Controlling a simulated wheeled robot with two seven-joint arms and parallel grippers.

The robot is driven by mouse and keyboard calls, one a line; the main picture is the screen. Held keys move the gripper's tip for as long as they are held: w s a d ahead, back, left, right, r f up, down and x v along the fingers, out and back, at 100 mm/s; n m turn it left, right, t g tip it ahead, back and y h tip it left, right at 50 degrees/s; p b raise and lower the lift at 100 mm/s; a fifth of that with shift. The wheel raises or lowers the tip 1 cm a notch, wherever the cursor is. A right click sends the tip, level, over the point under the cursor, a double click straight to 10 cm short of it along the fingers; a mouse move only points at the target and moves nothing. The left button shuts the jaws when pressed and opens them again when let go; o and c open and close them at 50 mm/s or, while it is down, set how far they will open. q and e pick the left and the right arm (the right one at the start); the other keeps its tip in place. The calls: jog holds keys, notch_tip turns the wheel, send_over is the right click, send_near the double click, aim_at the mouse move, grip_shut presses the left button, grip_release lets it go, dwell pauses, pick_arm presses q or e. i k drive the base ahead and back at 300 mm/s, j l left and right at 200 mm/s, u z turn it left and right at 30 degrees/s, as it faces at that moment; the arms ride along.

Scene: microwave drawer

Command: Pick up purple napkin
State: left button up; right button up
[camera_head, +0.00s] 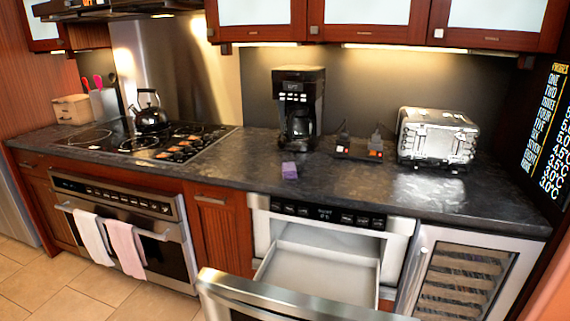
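The purple napkin (289,170) is a small purple block on the dark countertop, in front of the coffee maker and above the open microwave drawer. It lies apart from the things around it. Neither of my grippers shows in the head view. The microwave drawer (318,272) under the counter is pulled open. Its pale inside looks empty, and its steel front panel stands out toward me at the bottom of the view.
A black coffee maker (298,105) stands behind the napkin. A steel toaster (437,138) is to the right, and a kettle (151,112) sits on the stove at left. Two towels (125,248) hang on the oven handle. The dark countertop (235,170) is clear left of the napkin.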

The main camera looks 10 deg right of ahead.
aim_at(289, 169)
jog(key=i+j+z, duration=0.2)
jog(key=i+j, duration=0.2)
jog(key=j, duration=0.25)
jog(key=i+j, duration=0.15)
jog(key=j, duration=0.2)
jog(key=i+j+z, duration=0.15)
jog(key=j, duration=0.2)
jog(key=i+j+z, duration=0.1)
jog(key=j, duration=0.25)
jog(key=i+j+z, duration=0.1)
jog(key=i+j, duration=0.15)
jog(key=j, duration=0.15)
jog(key=i+j, duration=0.15)
jog(key=j, duration=0.25)
jog(key=i+j+z, duration=0.15)
jog(key=j, duration=0.25)
